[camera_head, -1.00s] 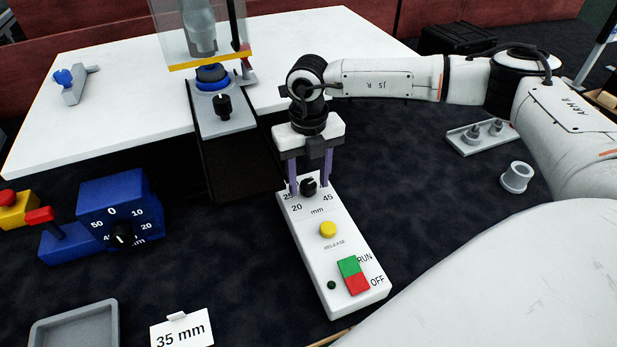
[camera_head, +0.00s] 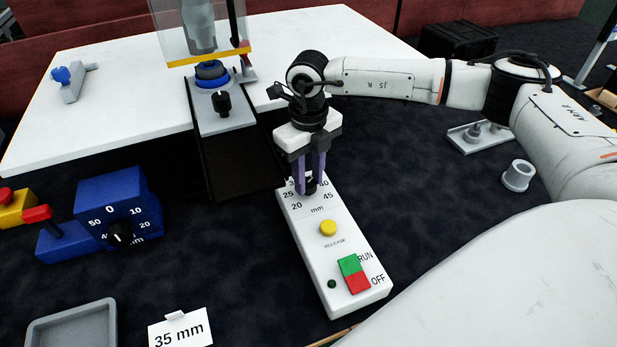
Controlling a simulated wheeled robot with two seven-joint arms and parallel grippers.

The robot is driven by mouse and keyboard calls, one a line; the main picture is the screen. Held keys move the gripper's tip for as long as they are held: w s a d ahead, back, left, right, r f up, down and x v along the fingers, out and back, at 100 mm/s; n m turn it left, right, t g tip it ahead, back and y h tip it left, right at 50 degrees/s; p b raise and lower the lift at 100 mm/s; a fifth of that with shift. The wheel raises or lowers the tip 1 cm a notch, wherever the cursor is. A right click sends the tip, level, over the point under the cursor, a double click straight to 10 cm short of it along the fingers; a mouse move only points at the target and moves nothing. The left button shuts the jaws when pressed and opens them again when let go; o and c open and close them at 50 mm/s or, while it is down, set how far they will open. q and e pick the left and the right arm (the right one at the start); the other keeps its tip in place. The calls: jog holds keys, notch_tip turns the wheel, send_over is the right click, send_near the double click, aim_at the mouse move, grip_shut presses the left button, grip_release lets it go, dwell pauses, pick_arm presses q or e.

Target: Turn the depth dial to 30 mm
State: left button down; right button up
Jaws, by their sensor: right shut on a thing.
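A white control panel (camera_head: 315,214) carries a black dial knob (camera_head: 309,186) with a printed mm scale; 20, 25, 40 and 45 can be read. My right gripper (camera_head: 311,188) points down with its purple fingers shut on this knob. The fingers hide part of the knob and the marks behind it, so I cannot tell which number it points at. A second black dial (camera_head: 120,233), marked 0 to 50 mm, is on a blue box (camera_head: 103,193) at the left. My left gripper is not in view.
The white panel also has a yellow RELEASE button (camera_head: 328,228) and a green and red RUN/OFF switch (camera_head: 353,274). A card (camera_head: 180,329) reads 35 mm. A grey tray (camera_head: 36,326) is at lower left. The drill-like machine with a clear guard (camera_head: 160,22) stands behind.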

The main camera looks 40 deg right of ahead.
jog(key=n+b, duration=0.1)
jog(key=n, duration=0.3)
jog(key=shift+n, duration=0.3)
jog(key=n+b, duration=0.1)
jog(key=n, duration=0.1)
jog(key=shift+n, duration=0.4)
jog(key=n+b, duration=0.1)
jog(key=n, duration=0.2)
jog(key=shift+n, duration=0.4)
jog(key=n+b, duration=0.1)
jog(key=n, duration=0.2)
jog(key=shift+w+n, duration=0.1)
jog(key=shift+n, duration=0.2)
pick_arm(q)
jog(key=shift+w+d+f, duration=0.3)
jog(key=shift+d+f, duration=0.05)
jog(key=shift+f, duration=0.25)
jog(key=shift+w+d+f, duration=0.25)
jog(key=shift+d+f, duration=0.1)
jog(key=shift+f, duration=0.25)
pick_arm(e)
jog(key=shift+n, duration=0.6)
pick_arm(q)
jog(key=shift+b, duration=0.3)
pick_arm(e)
jog(key=shift+d+r+n, duration=0.1)
jog(key=shift+n, duration=0.2)
jog(key=o, duration=1)
jog(key=shift+o, duration=0.2)
